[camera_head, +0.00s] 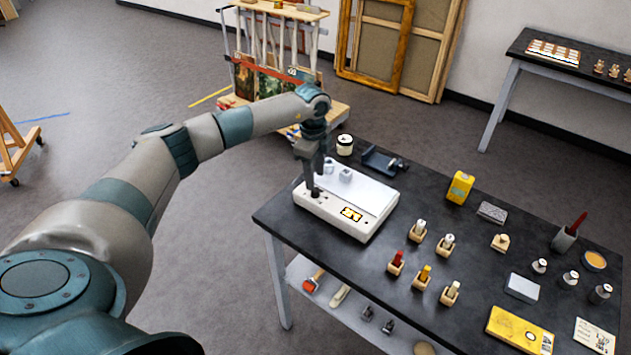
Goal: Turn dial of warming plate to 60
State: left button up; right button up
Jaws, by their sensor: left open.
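The warming plate (362,196) is a white box with a pale flat top, at the left end of the black table. The display's digits are too small to read surely. My left gripper (313,184) points down over that left corner, with its fingertips at or just above the dial. It is open; whether the fingers touch the dial I cannot tell. My right gripper is not in view.
Black tabletop (400,205) lies clear right of the plate.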

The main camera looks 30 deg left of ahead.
aim_at(316, 190)
pick_arm(q)
jog(key=shift+w+f+p, duration=0.2)
jog(key=shift+f+p, duration=0.5)
jog(key=shift+f, duration=1.9)
grip_shut()
